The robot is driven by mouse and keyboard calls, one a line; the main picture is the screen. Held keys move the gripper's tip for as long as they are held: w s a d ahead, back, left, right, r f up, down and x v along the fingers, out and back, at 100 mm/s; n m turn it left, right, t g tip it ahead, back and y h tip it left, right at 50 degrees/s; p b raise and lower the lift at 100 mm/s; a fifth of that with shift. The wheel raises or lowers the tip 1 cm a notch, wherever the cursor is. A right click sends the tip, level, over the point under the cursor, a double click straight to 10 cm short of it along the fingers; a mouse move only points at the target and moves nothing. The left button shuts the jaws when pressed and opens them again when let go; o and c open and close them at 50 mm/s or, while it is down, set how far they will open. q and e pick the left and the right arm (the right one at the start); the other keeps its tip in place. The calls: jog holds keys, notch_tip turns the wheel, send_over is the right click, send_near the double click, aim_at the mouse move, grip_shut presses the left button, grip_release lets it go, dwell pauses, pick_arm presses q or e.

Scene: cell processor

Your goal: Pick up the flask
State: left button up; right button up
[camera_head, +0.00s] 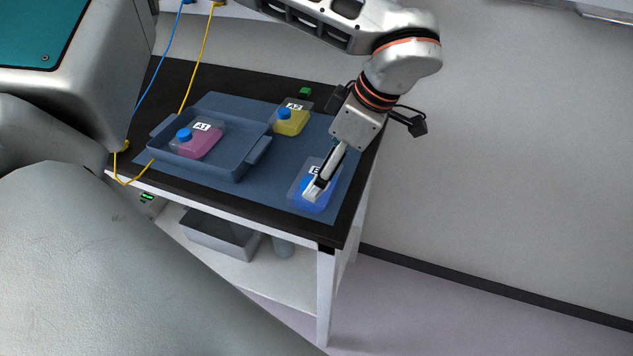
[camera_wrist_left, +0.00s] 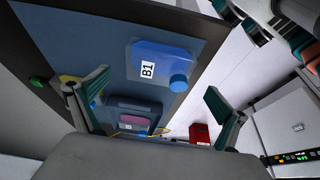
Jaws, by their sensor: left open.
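The flask labelled B1 (camera_wrist_left: 165,58) holds blue liquid and has a blue cap. It lies on the blue mat near the table's right end; in the head view it (camera_head: 299,189) is partly covered by my left gripper (camera_head: 317,188). In the wrist view my left gripper (camera_wrist_left: 157,84) is open, and the flask shows beyond and between its fingers. I see no grip on the flask; whether a finger touches it, I cannot tell. Flask A1 (camera_head: 198,144), pink with a blue cap, lies in a tray. Flask A2 (camera_head: 291,122), yellow with a blue cap, lies on the mat behind the tray. My right gripper is not in view.
The blue-grey tray (camera_head: 222,170) stands left of B1 on the mat (camera_head: 275,196). A green block (camera_head: 305,91) sits at the back edge of the black table (camera_head: 327,236). Blue and yellow cables run at the left. A grey bin (camera_head: 222,236) is on the lower shelf.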

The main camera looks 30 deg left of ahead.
aim_at(316, 170)
pick_arm(q)
jog(key=x, duration=0.3)
jog(key=shift+a+f, duration=0.25)
jog(key=shift+a, duration=0.2)
jog(key=shift+a+f, duration=0.15)
jog(key=shift+f, duration=0.2)
jog(key=c, duration=1.1)
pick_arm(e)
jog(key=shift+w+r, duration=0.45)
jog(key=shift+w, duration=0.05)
pick_arm(q)
jog(key=shift+r, duration=0.1)
jog(key=shift+r, duration=0.55)
notch_tip(316, 170, up, 19)
jog(key=shift+f+p, duration=0.1)
jog(key=shift+p, duration=0.85)
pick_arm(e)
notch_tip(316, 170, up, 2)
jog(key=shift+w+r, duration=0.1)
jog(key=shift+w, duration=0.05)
